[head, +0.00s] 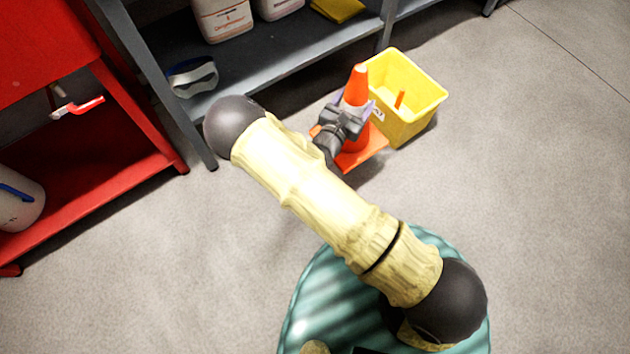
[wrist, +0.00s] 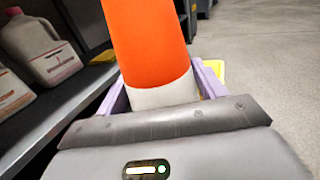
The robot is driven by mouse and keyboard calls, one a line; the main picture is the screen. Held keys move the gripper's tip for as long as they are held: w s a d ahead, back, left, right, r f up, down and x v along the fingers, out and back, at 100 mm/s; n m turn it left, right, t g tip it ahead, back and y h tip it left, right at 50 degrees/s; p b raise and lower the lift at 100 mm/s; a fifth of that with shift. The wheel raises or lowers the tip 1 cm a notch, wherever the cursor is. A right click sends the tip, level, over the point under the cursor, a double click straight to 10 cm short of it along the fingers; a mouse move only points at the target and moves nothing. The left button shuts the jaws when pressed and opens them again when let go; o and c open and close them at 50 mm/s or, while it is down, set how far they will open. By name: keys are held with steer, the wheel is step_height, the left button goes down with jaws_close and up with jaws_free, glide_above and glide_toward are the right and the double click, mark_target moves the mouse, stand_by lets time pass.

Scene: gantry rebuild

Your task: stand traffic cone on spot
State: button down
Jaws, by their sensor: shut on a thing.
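The traffic cone (head: 357,84) is orange with a pale band and a flat orange base. In the head view it stands about upright beside a yellow bucket. My gripper (head: 355,113) is shut on the cone around its middle. In the wrist view the cone (wrist: 146,45) fills the space between the purple fingers of my gripper (wrist: 162,92). I cannot tell whether the base touches the floor. No marked spot shows in either view; the cone, the arm or the bucket may hide it.
The yellow bucket (head: 414,104) stands just right of the cone, with something orange inside. A grey shelf (head: 290,58) with jugs (head: 222,18) is behind. A red rack (head: 110,189) stands at left. The concrete floor (head: 540,200) is clear at right.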

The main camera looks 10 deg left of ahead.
steer(key=s+a+f+b, duration=0.4)
steer(key=s+a+f, duration=0.2)
steer(key=a+f, duration=0.3)
steer(key=shift+s+a+f+m+h+b, duration=0.25)
steer(key=shift+a+f+m+h+b, duration=0.1)
steer(key=shift+f, duration=0.35)
step_height(320, 180, down, 6)
steer(key=b, duration=0.4)
steer(key=shift+f, duration=0.15)
steer(key=shift+f+b, duration=1.5)
steer(key=shift+f, duration=0.5)
steer(key=shift+c, duration=1)
jaws_free()
